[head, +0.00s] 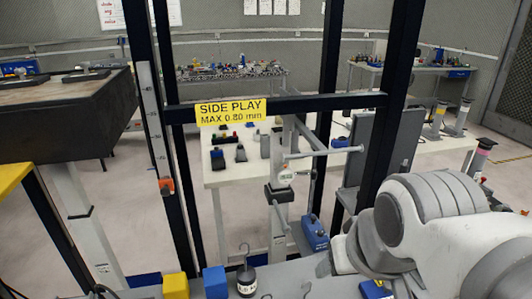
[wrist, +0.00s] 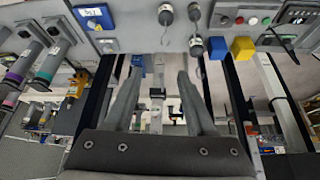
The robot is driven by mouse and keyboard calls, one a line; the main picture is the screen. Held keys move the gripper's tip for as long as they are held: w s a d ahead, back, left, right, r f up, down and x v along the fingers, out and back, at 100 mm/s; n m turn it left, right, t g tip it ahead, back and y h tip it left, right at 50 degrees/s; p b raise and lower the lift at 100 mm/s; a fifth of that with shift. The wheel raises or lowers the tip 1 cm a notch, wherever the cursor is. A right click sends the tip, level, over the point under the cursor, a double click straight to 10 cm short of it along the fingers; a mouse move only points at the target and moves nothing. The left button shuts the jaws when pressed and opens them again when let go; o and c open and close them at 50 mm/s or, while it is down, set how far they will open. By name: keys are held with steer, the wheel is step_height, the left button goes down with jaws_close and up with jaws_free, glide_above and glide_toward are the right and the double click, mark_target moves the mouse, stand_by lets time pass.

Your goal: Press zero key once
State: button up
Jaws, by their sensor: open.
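A small digital gauge (head: 286,177) with a pale display is mounted on a grey stand (head: 279,215) behind the dark frame in the head view. Its keys are too small to tell apart, so I cannot make out the zero key. The fingers do not show in the head view, where my white arm fills the lower right.
Dark frame posts and a crossbar with a yellow "SIDE PLAY" label (head: 231,111) stand before the gauge. A yellow block (head: 176,286), a blue block (head: 215,282) and a hooked weight (head: 246,281) are at the near edge. A blue box (head: 315,233) sits right of the stand.

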jaws_close()
stand_by(1.5)
